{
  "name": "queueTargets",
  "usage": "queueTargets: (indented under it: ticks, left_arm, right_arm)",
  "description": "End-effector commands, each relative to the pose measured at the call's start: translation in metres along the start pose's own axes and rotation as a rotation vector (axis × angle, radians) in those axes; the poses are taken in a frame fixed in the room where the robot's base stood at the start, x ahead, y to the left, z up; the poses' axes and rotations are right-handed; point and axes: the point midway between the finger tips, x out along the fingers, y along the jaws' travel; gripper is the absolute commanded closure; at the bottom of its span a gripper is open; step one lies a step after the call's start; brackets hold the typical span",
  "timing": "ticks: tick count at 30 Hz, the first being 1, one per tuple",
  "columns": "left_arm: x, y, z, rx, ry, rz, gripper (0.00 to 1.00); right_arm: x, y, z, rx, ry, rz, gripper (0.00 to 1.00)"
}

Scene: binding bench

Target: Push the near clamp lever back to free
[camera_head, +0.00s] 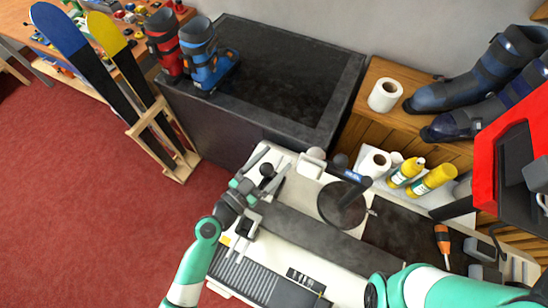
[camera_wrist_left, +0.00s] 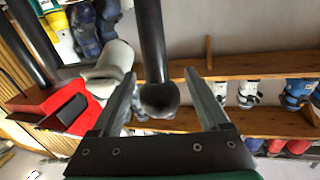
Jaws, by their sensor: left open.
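A dark round knob (camera_head: 267,170) shows between the fingers and looks like the end of the near clamp lever. In the left wrist view a dark rod with a round end, seemingly this lever (camera_wrist_left: 154,45), stands between the open fingers of the left gripper (camera_wrist_left: 161,78). I cannot tell whether a finger touches it. The lever's base is hidden. My right arm enters at the lower right of the head view, but its gripper does not show.
A pale clamp body (camera_head: 310,162) and a dark round disc (camera_head: 342,204) stand farther right on the bench. Yellow bottles (camera_head: 433,181), an orange screwdriver (camera_head: 442,240) and a red machine (camera_head: 505,150) lie to the right. A black-topped cabinet (camera_head: 280,85) stands behind.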

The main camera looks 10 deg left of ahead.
Motion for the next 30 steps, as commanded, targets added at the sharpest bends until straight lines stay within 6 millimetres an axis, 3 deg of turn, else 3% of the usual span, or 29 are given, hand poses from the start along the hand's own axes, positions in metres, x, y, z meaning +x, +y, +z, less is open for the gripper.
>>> queueTargets:
  ticks: [10, 23, 30]
  left_arm:
    - [0.0069, 0.0003, 0.0001, 0.000, 0.000, 0.000, 0.24]
    - [0.0066, 0.0002, 0.0000, 0.000, 0.000, 0.000, 1.00]
    - [0.0066, 0.0002, -0.0001, 0.000, 0.000, 0.000, 1.00]
  right_arm:
    - [0.0002, 0.0000, -0.0001, 0.000, 0.000, 0.000, 1.00]
    - [0.0002, 0.0000, -0.0001, 0.000, 0.000, 0.000, 1.00]
    - [0.0003, 0.0000, -0.0002, 0.000, 0.000, 0.000, 1.00]
